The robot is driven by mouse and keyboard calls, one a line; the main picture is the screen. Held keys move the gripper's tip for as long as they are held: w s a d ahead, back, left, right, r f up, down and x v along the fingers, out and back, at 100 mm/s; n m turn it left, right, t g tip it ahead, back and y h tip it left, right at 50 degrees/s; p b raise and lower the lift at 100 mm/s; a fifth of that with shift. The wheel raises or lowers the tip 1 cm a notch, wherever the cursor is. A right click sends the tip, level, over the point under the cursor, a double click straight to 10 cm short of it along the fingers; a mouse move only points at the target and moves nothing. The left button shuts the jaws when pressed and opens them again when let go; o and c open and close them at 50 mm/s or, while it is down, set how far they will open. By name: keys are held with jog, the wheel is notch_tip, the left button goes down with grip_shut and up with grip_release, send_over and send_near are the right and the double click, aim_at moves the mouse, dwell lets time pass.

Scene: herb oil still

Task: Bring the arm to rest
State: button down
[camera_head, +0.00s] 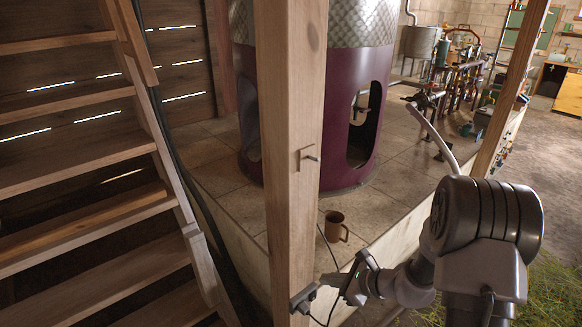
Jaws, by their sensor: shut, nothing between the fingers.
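My arm reaches in from the lower right, with a large dark grey joint and a lighter wrist pointing left. My gripper (350,287) is at its left end, low in the view, just right of the wooden post (291,130). It is shut and holds nothing. Its fingertips are small and hard to make out. A small dark fitting (303,298) shows against the post just left of it, and I cannot tell whether the two touch.
A brown mug (335,227) stands on the tiled platform (385,205) above my gripper in the picture. The purple still (340,110) stands behind the post. Wooden stairs (80,165) fill the left. Thin cables hang near my gripper. Open floor (535,150) lies at right.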

jog(key=s+a+r+n+g, duration=0.2)
jog(key=s+a+r+n, duration=0.4)
jog(key=r, duration=0.4)
jog(key=s+a+r+n+g, duration=0.1)
jog(key=s+a+r+n, duration=0.2)
jog(key=s+r+n, duration=0.5)
jog(key=s+d+r+n+h, duration=0.2)
jog(key=s+r+n+h, duration=0.1)
jog(key=s, duration=0.4)
jog(key=s+d+r+n+t+h, duration=0.1)
jog(key=s+d+r+n+h, duration=0.1)
jog(key=s, duration=0.5)
jog(key=shift+d+r+n+t+h, duration=0.3)
jog(key=shift+d+r+n+h, duration=0.15)
jog(key=shift+r, duration=0.45)
